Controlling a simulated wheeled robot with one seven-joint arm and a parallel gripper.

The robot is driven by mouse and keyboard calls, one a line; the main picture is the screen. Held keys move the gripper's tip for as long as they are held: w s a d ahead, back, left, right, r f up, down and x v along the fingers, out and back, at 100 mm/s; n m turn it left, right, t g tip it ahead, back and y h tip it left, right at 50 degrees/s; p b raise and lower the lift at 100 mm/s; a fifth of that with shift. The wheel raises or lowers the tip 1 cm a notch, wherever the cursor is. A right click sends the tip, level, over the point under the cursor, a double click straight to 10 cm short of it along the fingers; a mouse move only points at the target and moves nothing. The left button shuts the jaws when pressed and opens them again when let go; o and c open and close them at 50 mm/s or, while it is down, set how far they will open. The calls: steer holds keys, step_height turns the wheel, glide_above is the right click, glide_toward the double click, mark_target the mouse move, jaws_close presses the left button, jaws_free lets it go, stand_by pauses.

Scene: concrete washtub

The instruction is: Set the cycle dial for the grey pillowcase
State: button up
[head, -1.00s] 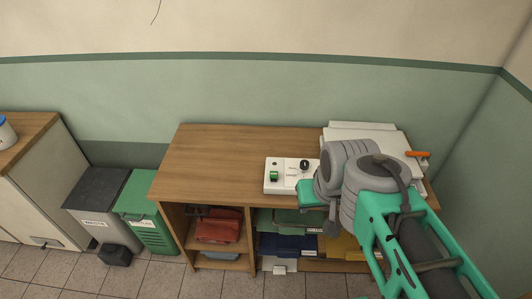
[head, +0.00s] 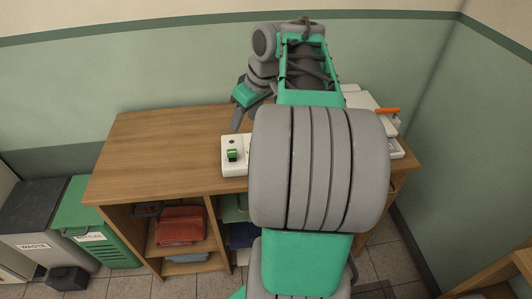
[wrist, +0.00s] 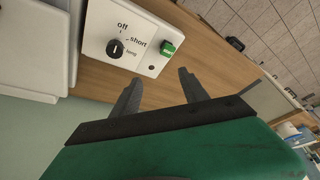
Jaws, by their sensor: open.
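The cycle dial (wrist: 115,48) is a black knob on a white control box (wrist: 95,28), with "off", "short" and "long" printed around it. I cannot tell surely which word its mark points to. A green switch (wrist: 168,47) sits on the same box. In the head view the box (head: 229,169) stands on the wooden counter, its green switch (head: 232,155) in sight and the dial hidden behind my arm. My gripper (wrist: 160,88) is open and empty, its dark fingers apart from the dial. In the head view my gripper (head: 240,116) is just behind the box. I cannot identify a grey pillowcase.
The wooden counter (head: 165,145) is clear left of the box. A green bin (head: 90,215) and a grey waste bin (head: 35,212) stand at the left. An orange-handled item (head: 387,111) lies at the back right.

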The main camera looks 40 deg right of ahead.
steer(key=s+d+f+b, duration=0.2)
steer(key=s+d+f, duration=0.15)
steer(key=d, duration=0.55)
steer(key=shift+n, duration=0.3)
steer(key=x, duration=0.4)
steer(key=b+x, duration=0.1)
steer(key=x, duration=0.2)
steer(key=shift+w+f, duration=0.25)
steer(key=shift+w, duration=0.15)
steer(key=shift+c, duration=0.3)
jaws_close()
